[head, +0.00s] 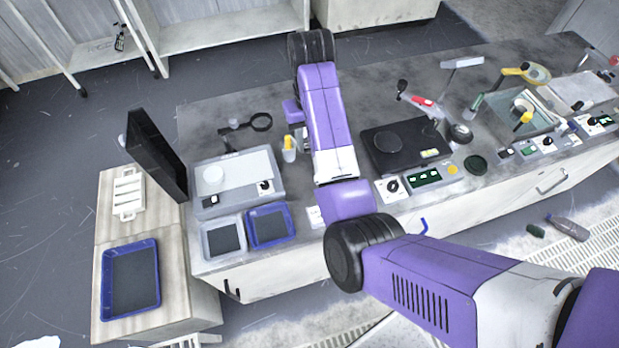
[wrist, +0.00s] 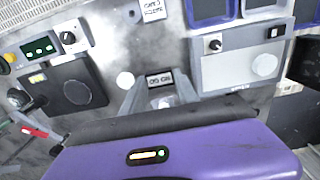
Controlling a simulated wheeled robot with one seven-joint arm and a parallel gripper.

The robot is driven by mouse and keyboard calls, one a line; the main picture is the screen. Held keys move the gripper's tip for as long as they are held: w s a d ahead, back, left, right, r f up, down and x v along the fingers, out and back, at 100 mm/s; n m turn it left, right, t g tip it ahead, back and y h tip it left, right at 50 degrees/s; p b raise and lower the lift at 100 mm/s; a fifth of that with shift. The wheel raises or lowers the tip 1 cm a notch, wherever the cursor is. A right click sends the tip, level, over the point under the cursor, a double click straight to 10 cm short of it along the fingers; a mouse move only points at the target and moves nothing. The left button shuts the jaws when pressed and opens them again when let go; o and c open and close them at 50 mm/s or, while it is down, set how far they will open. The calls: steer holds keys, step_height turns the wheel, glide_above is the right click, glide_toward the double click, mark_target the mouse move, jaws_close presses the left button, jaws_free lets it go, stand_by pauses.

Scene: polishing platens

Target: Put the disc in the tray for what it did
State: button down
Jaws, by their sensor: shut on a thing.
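My gripper (wrist: 161,84) points down over the bench in the wrist view, its grey fingers shut on a small grey piece with a lettered face (wrist: 160,79). I cannot tell whether this piece is the disc. A white-rimmed tray (head: 208,242) and a blue-rimmed tray (head: 287,227) stand side by side at the bench front. Another blue tray (head: 107,285) is on the wooden stand.
A black machine (head: 377,158) with a dark round platen stands right of my arm. A small white round thing (wrist: 125,79) and a lettered card (wrist: 153,10) lie between the machines. A black upright panel (head: 156,152) rises by the wooden stand (head: 171,278). A yellow-topped bottle (head: 289,154) is near my arm.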

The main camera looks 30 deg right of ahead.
steer(key=b, duration=0.3)
glide_above(310, 183)
step_height(310, 183, down, 13)
steer(key=shift+s, duration=0.1)
steer(key=shift+f, duration=2.45)
steer(key=shift+f+b, duration=0.15)
steer(key=shift+b, duration=0.15)
steer(key=c, duration=0.9)
jaws_free()
step_height(310, 183, up, 12)
steer(key=shift+r, duration=0.2)
